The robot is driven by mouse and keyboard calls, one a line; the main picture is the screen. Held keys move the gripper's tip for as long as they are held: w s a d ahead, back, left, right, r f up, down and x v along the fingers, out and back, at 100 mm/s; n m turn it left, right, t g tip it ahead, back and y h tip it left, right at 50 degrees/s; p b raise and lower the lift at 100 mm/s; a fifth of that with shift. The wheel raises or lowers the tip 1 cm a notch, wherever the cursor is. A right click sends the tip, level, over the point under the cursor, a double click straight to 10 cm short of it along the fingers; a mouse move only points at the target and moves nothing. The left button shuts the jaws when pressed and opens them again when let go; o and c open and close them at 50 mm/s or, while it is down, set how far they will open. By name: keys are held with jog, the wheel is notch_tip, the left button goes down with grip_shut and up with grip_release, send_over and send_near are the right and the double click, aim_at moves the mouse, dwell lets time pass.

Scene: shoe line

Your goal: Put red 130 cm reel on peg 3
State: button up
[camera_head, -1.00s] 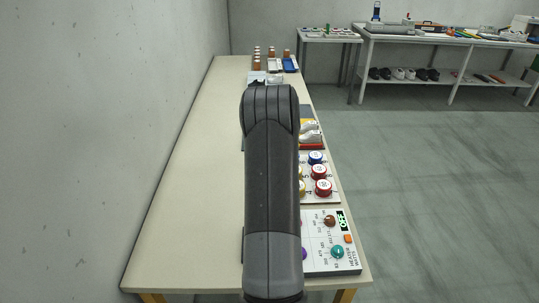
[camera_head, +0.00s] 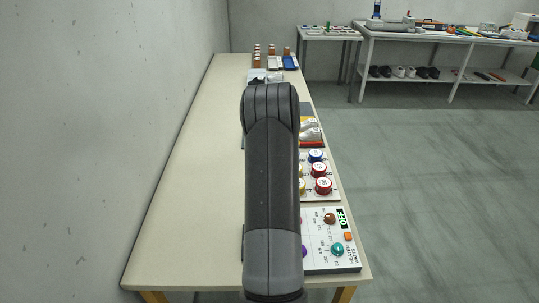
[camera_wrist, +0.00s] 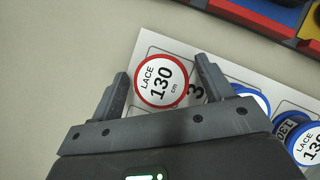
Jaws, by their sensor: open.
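A red-rimmed reel with a white label reading "LACE 130 cm" (camera_wrist: 161,80) stands on a white board (camera_wrist: 151,39) in the wrist view. My gripper (camera_wrist: 162,70) is open, with one finger on each side of this reel. A clear gap to the fingers is hard to judge. A printed "3" (camera_wrist: 196,91) shows on the board just right of the reel. The peg under the reel is hidden. In the head view my arm covers the gripper and whatever is under it.
Blue reels (camera_wrist: 303,141) stand on the board to the right, one partly behind my right finger. A red-edged tray (camera_wrist: 262,14) lies at the upper right. In the head view, round labelled pieces (camera_head: 323,186) and a control box (camera_head: 346,258) line the table's right edge; its left side (camera_head: 195,180) is clear.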

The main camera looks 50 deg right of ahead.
jog(key=v, duration=1.2)
jog(key=shift+r, duration=0.35)
jog(key=a+r+n+y, duration=0.1)
jog(key=a+r+n, duration=0.35)
jog(key=a, duration=0.35)
jog(key=a+r+n, duration=0.4)
jog(key=a+n, duration=0.1)
jog(key=a, duration=0.4)
jog(key=a+r+n+y, duration=0.1)
jog(key=a+r+n, duration=0.3)
jog(key=a, duration=0.4)
jog(key=s+a+r+n, duration=0.25)
jog(key=a+n, duration=0.25)
jog(key=a, duration=0.3)
jog(key=s+a+r+n, duration=0.1)
jog(key=s+a+n, duration=0.3)
jog(key=a+n, duration=0.25)
jog(key=s+a+f+n, duration=0.2)
jog(key=s+a+n, duration=0.9)
jog(key=s+n, duration=0.2)
jog(key=shift+s+a+h, duration=0.3)
jog(key=shift+s+h, duration=0.1)
jog(key=shift+s, duration=0.05)
